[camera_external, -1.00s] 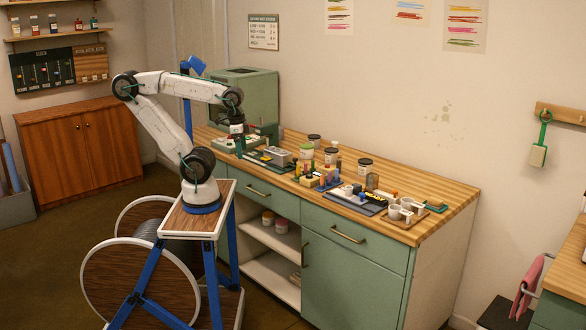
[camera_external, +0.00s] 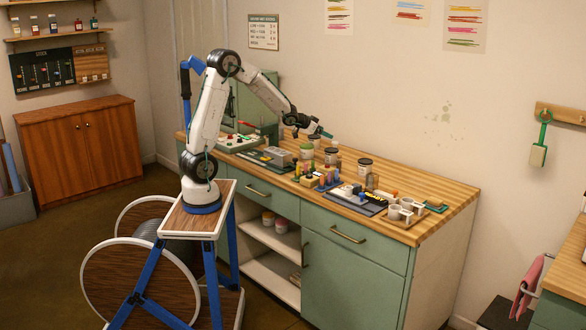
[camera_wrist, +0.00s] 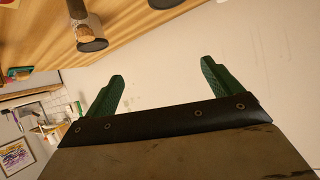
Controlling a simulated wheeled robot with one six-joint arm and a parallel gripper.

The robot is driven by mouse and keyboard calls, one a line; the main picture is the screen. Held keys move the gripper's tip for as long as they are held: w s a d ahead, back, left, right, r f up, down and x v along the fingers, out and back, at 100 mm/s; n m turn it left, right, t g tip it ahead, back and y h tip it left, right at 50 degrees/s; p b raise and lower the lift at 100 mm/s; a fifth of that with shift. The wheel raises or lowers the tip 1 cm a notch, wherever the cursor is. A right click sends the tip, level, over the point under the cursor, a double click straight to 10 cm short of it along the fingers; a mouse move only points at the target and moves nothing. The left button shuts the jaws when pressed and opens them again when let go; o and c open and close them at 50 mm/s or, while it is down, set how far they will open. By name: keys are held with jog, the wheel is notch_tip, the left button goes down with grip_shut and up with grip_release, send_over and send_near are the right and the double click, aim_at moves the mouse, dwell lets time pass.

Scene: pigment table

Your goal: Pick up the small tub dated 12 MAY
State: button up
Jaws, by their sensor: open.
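My gripper (camera_external: 325,134) is above the back of the counter, pointing right, near the lidded jars. In the wrist view my gripper (camera_wrist: 160,80) shows two green fingers spread apart with nothing between them. On the counter are a green-lidded jar (camera_external: 305,153), a dark-lidded jar (camera_external: 331,157) and another dark-lidded jar (camera_external: 365,166). Two small tubs (camera_external: 274,221) stand on the open shelf under the counter. No date can be read on any of them, so I cannot tell which is 12 MAY. The wrist view shows a dark-lidded jar (camera_wrist: 91,44), upside down.
The wooden counter (camera_external: 450,203) holds bottles, a dark tray (camera_external: 357,201), white cups (camera_external: 400,212) and a grey block (camera_external: 278,156). The wall is behind. The counter's right end has some free room.

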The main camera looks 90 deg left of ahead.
jog(key=t, duration=0.2)
send_over(328, 150)
jog(key=s, duration=0.2)
notch_tip(328, 150, down, 4)
jog(key=shift+h, duration=0.4)
jog(key=f, duration=0.6)
jog(key=shift+s+f, duration=0.2)
jog(key=shift+f, duration=0.05)
jog(key=x, duration=0.5)
jog(key=shift+f, duration=0.3)
jog(key=c, duration=1.1)
